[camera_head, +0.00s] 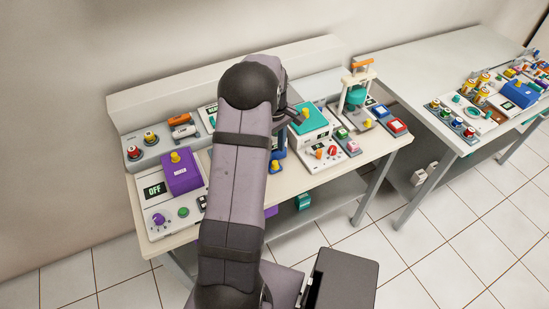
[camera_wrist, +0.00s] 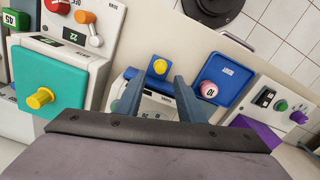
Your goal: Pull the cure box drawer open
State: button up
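My gripper (camera_wrist: 156,88) is open in the wrist view, its two blue-grey fingers apart with nothing between them that they clearly touch. A blue panel with a yellow knob (camera_wrist: 160,67) shows just beyond and between the fingertips. I cannot read a label naming it as the cure box. A teal box front (camera_wrist: 60,82) with a yellow knob (camera_wrist: 40,98) stands to the left of the fingers.
A blue tray (camera_wrist: 228,75) with a pink ball-like knob (camera_wrist: 209,89) lies right of the fingers. A purple box (camera_head: 181,172) stands on the bench's left, the teal box (camera_head: 308,118) right of my arm. A second bench (camera_head: 430,55) is further right.

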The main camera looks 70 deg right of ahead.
aim_at(275, 162)
jog(key=shift+f+p, duration=0.85)
jog(key=shift+f, duration=2)
grip_shut()
